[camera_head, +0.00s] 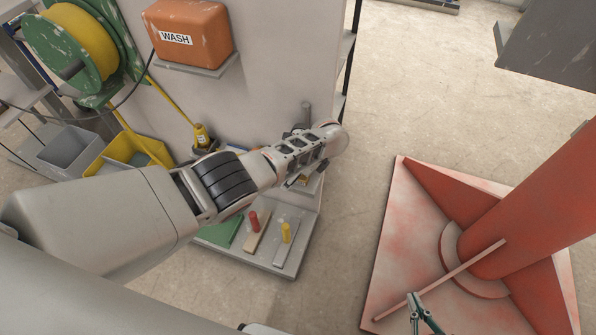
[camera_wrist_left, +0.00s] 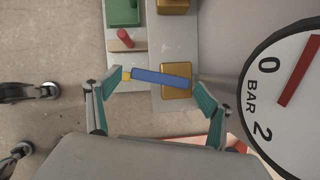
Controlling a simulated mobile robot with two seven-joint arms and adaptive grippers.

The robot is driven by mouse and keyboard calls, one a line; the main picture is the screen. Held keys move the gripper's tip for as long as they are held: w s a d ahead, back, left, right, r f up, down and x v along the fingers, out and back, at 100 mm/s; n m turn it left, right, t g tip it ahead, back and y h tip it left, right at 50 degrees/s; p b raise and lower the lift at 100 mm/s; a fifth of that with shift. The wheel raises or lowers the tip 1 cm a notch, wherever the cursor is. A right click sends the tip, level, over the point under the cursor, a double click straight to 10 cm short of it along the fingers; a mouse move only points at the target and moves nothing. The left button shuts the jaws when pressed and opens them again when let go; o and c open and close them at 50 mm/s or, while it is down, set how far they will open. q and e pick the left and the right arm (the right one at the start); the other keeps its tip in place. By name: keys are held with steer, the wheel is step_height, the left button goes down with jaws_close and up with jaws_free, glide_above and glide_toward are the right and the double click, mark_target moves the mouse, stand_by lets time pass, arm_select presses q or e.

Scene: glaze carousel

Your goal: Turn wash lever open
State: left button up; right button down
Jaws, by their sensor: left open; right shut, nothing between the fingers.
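In the left wrist view a blue lever bar (camera_wrist_left: 160,77) lies across a brass block (camera_wrist_left: 178,93). A yellow bit shows at its left end. My left gripper (camera_wrist_left: 160,98) is open, its green fingertips apart on either side of the bar; I cannot tell whether either touches it. In the head view my left forearm and wrist hide most of that gripper and the lever. The orange WASH tank (camera_head: 190,30) sits on a shelf at the upper left. My right gripper (camera_head: 421,306) is shut and empty in front of the red base.
A pressure gauge (camera_wrist_left: 290,95) stands close to the right finger. A red peg (camera_head: 253,220) and a yellow peg (camera_head: 286,232) stand on a low shelf. A red column base (camera_head: 410,235) is at the right. Floor between is clear.

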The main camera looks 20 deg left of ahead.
arm_select(q)
steer(key=shift+w+r, duration=0.1)
steer(key=shift+r, duration=0.1)
steer(key=shift+d+r, duration=0.35)
steer(key=shift+r, duration=0.05)
steer(key=v, duration=0.6)
steer(key=shift+s+r, duration=0.25)
